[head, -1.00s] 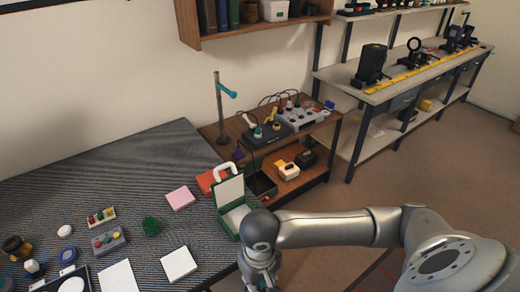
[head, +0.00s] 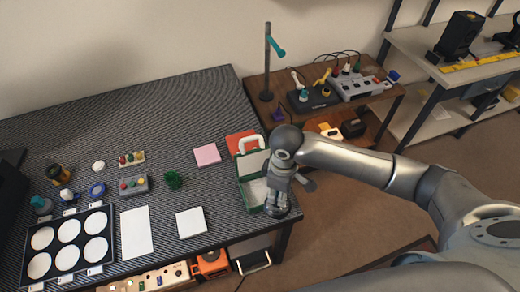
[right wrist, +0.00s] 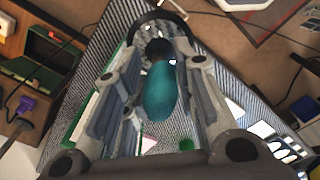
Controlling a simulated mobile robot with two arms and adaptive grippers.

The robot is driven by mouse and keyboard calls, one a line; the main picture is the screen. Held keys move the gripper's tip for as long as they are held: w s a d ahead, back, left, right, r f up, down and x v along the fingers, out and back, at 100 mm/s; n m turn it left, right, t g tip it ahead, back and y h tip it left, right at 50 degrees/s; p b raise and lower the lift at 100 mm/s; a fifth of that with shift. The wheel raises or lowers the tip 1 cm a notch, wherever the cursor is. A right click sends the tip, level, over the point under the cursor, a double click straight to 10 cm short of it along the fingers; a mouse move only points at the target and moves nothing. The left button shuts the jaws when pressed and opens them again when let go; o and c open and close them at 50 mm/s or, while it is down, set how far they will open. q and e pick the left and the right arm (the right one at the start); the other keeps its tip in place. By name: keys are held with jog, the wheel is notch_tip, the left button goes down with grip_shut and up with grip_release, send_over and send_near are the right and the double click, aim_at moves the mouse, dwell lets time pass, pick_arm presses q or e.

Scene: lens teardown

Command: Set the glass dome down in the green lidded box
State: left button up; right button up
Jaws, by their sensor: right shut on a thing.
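The green lidded box (head: 245,190) stands open at the right edge of the dark table, its lid raised. My right gripper (head: 277,208) is over the front right part of the box and hides some of it. In the right wrist view my right gripper (right wrist: 158,75) is shut on a teal bulb-shaped tool (right wrist: 160,95) with a dark round end (right wrist: 158,48). I cannot clearly make out the glass dome; it may be hidden at that dark end. My left gripper is not in view.
A pink block (head: 207,154) and a white block (head: 191,222) lie left of the box. A black tray with white discs (head: 40,268) is at the front left. An orange-red case (head: 238,140) stands behind the box. A wooden shelf unit (head: 255,88) stands behind right.

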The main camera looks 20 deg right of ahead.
pick_arm(q)
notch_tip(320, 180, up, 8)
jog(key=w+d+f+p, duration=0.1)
jog(key=p, duration=0.6)
pick_arm(e)
jog(key=w+a+r+n, duration=0.2)
jog(key=w+r+n, duration=0.3)
jog(key=w+n, duration=0.75)
pick_arm(q)
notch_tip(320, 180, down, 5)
jog(key=b, duration=0.6)
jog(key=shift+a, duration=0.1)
pick_arm(e)
notch_tip(320, 180, down, 6)
jog(key=s+n, duration=0.2)
jog(key=n, duration=0.1)
jog(key=shift+s+a, duration=0.15)
jog(key=shift+s, duration=0.05)
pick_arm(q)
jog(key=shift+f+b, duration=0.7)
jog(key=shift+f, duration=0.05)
pick_arm(e)
jog(key=shift+f, duration=1.5)
jog(key=shift+f, duration=0.1)
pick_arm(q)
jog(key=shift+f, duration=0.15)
pick_arm(e)
jog(key=shift+f, duration=0.15)
